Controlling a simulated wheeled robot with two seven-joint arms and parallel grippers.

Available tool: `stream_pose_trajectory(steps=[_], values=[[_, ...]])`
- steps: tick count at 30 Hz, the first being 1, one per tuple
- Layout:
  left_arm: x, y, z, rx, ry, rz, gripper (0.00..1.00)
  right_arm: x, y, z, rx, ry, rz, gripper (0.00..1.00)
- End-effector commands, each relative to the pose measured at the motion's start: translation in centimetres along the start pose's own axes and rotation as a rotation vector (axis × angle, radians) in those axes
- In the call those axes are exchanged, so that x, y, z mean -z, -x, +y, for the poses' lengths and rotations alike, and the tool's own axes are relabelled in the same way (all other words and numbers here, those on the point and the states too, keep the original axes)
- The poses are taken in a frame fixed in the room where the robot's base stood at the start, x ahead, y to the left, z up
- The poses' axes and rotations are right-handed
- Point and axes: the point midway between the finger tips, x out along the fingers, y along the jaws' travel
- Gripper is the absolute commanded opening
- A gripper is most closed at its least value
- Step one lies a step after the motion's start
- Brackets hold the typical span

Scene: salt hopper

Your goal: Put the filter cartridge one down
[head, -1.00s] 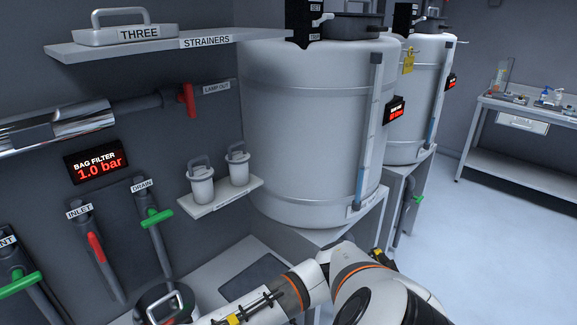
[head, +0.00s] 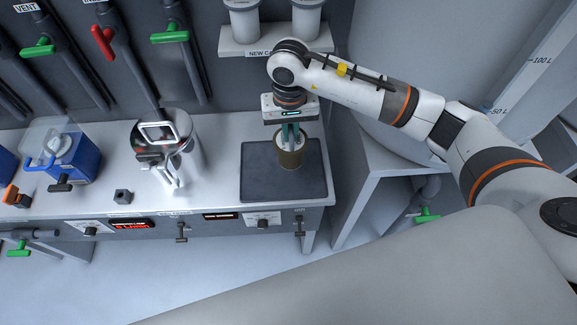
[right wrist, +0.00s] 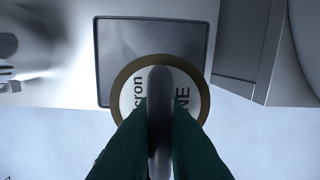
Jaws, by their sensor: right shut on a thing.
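The filter cartridge one (head: 290,158) is a brown cylinder with a white lettered top. It is upright over the dark mat (head: 262,190) at the right end of the bench. My right gripper (head: 289,137) is above it, shut on the handle on its top. In the right wrist view the cartridge (right wrist: 129,97) shows between the green fingers (right wrist: 159,115), with "NE" and "cron" readable, and overlaps the edge of the mat (right wrist: 150,30). I cannot tell whether its underside touches the mat. My left gripper is not in view.
A metal filter housing (head: 190,165) with a square handle stands left of the mat. A blue container (head: 75,160) is farther left. A shelf (head: 270,45) with two white cartridges hangs behind my right arm. The bench front edge lies just before the mat.

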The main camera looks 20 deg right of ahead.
Motion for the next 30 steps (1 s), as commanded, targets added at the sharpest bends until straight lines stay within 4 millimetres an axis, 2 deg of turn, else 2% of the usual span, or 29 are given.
stream_pose_trajectory(steps=[1, 4, 7, 15, 20, 27, 30], values=[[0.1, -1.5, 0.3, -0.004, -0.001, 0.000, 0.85, -1.2, 0.2, 0.9, -0.008, -0.016, -0.002, 0.00], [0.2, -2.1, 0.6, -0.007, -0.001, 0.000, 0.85, -2.4, 1.4, 1.7, -0.012, -0.040, 0.007, 0.00], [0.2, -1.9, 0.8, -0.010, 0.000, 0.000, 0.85, -2.7, 1.3, 2.0, -0.011, -0.050, 0.017, 0.00], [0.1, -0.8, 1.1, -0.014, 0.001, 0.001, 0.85, -2.6, -3.1, 2.1, -0.011, -0.052, 0.019, 0.00], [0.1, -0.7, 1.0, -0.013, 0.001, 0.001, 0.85, -2.7, -4.3, 2.1, -0.013, -0.051, 0.016, 0.00], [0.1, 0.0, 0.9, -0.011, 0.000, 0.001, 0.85, -2.6, -7.4, 2.1, -0.012, -0.051, 0.018, 0.00], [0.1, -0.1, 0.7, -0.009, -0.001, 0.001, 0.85, -2.7, -7.7, 2.1, -0.012, -0.050, 0.013, 0.00]])
